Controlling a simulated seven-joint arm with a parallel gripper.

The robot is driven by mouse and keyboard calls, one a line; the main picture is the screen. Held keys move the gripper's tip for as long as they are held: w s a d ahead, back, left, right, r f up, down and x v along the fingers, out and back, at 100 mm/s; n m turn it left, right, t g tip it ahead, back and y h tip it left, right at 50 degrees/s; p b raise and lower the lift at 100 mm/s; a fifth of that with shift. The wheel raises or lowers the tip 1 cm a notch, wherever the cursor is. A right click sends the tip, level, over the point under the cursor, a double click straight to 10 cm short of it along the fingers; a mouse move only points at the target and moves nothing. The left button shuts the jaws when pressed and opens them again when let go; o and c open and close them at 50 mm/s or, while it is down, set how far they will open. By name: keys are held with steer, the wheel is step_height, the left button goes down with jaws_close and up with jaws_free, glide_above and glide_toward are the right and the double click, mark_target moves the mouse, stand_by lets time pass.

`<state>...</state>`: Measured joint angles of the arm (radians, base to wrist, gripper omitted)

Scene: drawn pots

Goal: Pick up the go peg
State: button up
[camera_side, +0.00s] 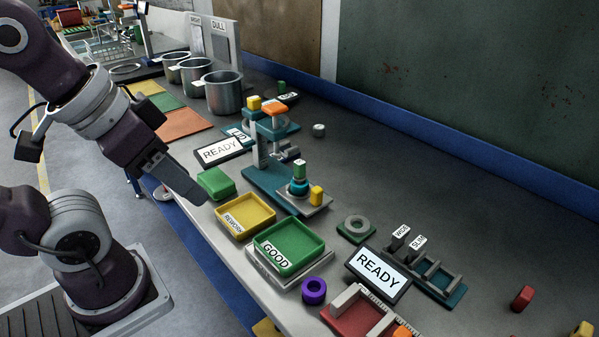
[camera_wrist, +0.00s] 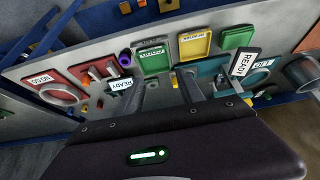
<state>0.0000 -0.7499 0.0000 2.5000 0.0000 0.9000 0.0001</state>
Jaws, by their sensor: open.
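A green-topped peg (camera_side: 299,170) with a small pale label stands upright at a grey and teal fixture (camera_side: 300,193) in the side view; it looks like the go peg, but I cannot read its label. A yellow block-like top (camera_side: 316,195) stands close beside it. My gripper (camera_side: 190,188) is open and empty, hanging to the left of the green peg, near the table's front edge and apart from it. In the wrist view my gripper's fingers (camera_wrist: 168,80) spread apart, and I cannot make out the green peg clearly there.
A teal press (camera_side: 275,130) with an orange top stands behind the peg. The back right is mostly clear.

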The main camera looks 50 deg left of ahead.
stand_by(0.6)
steer(key=n+g, duration=0.6)
steer(key=n, duration=1.2)
glide_above(300, 161)
steer(key=f, duration=0.8)
steer(key=shift+s+a+f, duration=0.1)
steer(key=shift+s+f, duration=0.05)
steer(key=shift+s, duration=0.15)
steer(key=f, duration=0.6)
steer(key=shift+w+f, duration=0.25)
steer(key=shift+f, duration=0.4)
jaws_close()
